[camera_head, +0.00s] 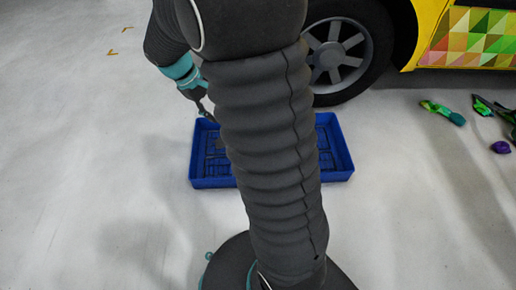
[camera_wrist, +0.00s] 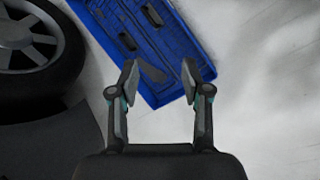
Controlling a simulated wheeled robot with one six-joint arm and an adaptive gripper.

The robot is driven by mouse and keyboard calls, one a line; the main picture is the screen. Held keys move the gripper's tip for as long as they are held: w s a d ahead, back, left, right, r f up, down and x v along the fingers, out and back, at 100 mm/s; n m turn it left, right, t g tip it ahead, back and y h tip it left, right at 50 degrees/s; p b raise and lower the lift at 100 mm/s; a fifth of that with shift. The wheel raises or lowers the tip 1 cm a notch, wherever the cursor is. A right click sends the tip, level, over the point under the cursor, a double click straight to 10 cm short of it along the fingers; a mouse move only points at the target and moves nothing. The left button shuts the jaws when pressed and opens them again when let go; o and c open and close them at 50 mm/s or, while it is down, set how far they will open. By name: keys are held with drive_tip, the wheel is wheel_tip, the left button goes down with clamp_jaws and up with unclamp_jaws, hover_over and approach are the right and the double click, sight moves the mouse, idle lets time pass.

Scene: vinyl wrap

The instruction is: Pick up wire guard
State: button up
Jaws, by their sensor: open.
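A blue tray (camera_wrist: 200,40) lies on the floor and holds a few small dark pieces in its moulded slots. A flat grey piece (camera_wrist: 152,72) lies near the tray's edge in the wrist view, between my fingertips as seen from above. Two darker pieces, one (camera_wrist: 127,41) and another (camera_wrist: 152,14), lie farther in. I cannot tell for certain which piece is the wire guard. My gripper (camera_wrist: 160,72) is open and empty, over the near edge of the tray. In the head view my arm hides the middle of the tray (camera_head: 340,165).
A car wheel (camera_head: 335,50) of a yellow vehicle (camera_head: 430,25) stands just behind the tray. Green scraps (camera_head: 442,112) and a purple roll (camera_head: 501,147) lie on the floor to the right. The floor left of the tray is clear.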

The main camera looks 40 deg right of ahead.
drive_tip(key=w+d+f+n+g+h, duration=0.1)
drive_tip(key=w+d+f, duration=0.15)
drive_tip(key=f, duration=0.35)
drive_tip(key=w+d+f+n+g+h, duration=0.1)
drive_tip(key=w+f, duration=0.2)
drive_tip(key=f, duration=0.4)
drive_tip(key=w+d+f+n+g+h, duration=0.1)
drive_tip(key=w+d+f+h, duration=0.15)
drive_tip(key=f, duration=0.35)
drive_tip(key=d+f+n+g+h, duration=0.2)
drive_tip(key=d+f+n+h, duration=0.15)
drive_tip(key=f, duration=1.65)
drive_tip(key=shift+y, duration=0.3)
drive_tip(key=b+x, duration=0.1)
drive_tip(key=x, duration=0.7)
drive_tip(key=shift+d, duration=0.4)
drive_tip(key=shift+f+x, duration=0.3)
drive_tip(key=shift+x, duration=1.05)
drive_tip(key=shift+f+x, duration=0.3)
drive_tip(key=shift+x, duration=1)
drive_tip(key=shift+w+a, duration=0.15)
drive_tip(key=shift+a, duration=0.05)
clamp_jaws()
